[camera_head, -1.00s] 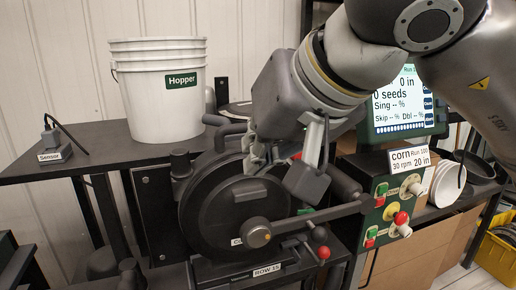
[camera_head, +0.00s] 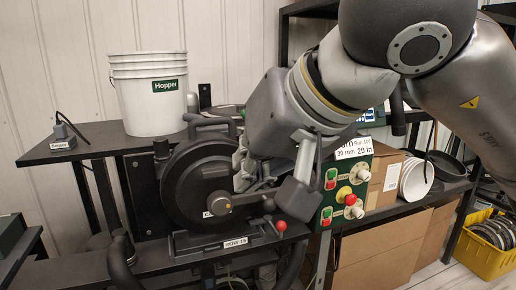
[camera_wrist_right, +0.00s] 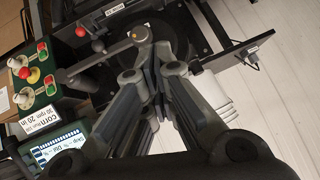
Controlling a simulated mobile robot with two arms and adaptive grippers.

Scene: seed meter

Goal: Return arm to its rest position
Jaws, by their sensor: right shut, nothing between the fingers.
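My right gripper (camera_head: 243,168) shows in the head view, coming in from the upper right. Its fingers are shut and empty at the right side of the round black seed meter (camera_head: 190,175). Whether they touch it cannot be told. My left gripper is not in view.
A white Hopper bucket (camera_head: 145,105) stands on the black shelf at left. A green control box (camera_head: 345,190) with red and green buttons sits right of the gripper. My arm hides most of the monitor.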

